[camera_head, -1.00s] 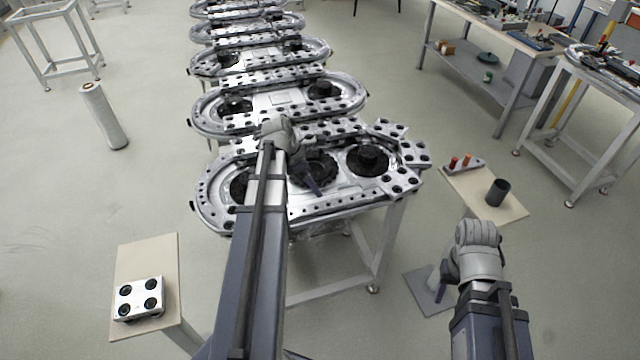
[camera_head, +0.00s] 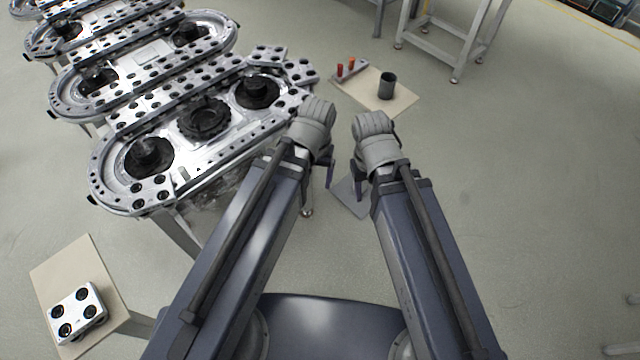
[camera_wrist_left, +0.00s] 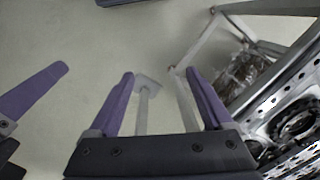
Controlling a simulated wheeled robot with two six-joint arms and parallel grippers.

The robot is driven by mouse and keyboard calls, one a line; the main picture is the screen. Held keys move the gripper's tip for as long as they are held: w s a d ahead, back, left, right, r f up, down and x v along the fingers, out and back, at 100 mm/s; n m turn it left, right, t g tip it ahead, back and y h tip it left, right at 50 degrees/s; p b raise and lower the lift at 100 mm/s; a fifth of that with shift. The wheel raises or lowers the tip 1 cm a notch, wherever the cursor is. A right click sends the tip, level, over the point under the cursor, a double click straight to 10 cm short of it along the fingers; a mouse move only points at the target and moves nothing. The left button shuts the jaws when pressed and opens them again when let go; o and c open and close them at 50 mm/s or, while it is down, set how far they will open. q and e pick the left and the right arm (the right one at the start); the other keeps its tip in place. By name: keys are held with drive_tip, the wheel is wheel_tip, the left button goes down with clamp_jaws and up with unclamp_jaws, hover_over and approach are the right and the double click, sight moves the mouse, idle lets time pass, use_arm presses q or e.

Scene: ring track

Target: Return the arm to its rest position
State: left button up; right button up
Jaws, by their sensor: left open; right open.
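My left arm is drawn back from the ring track, and its gripper (camera_head: 330,172) hangs past the track's right end, close beside my right gripper (camera_head: 357,172). In the left wrist view my left gripper (camera_wrist_left: 162,100) shows two purple fingers spread apart with only floor and stand parts beyond them. It is open and empty. A purple finger at the left edge of that view looks like my right gripper's (camera_wrist_left: 35,92). My right gripper's fingers are mostly hidden behind its wrist in the head view, and nothing shows in them. Both arms reach forward side by side.
The ring track (camera_head: 180,128) on its frame lies at the upper left. A beige board (camera_head: 403,98) with a dark cup (camera_head: 387,86) and red pegs (camera_head: 346,68) is ahead. A white block with black rings (camera_head: 78,314) sits on a stand (camera_head: 50,275). The right floor is clear.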

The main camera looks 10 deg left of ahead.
use_arm(q)
drive_tip(key=s+d+m, duration=0.2)
drive_tip(key=m, duration=0.1)
drive_tip(key=shift+y, duration=0.3)
drive_tip(key=shift+f+b, duration=0.9)
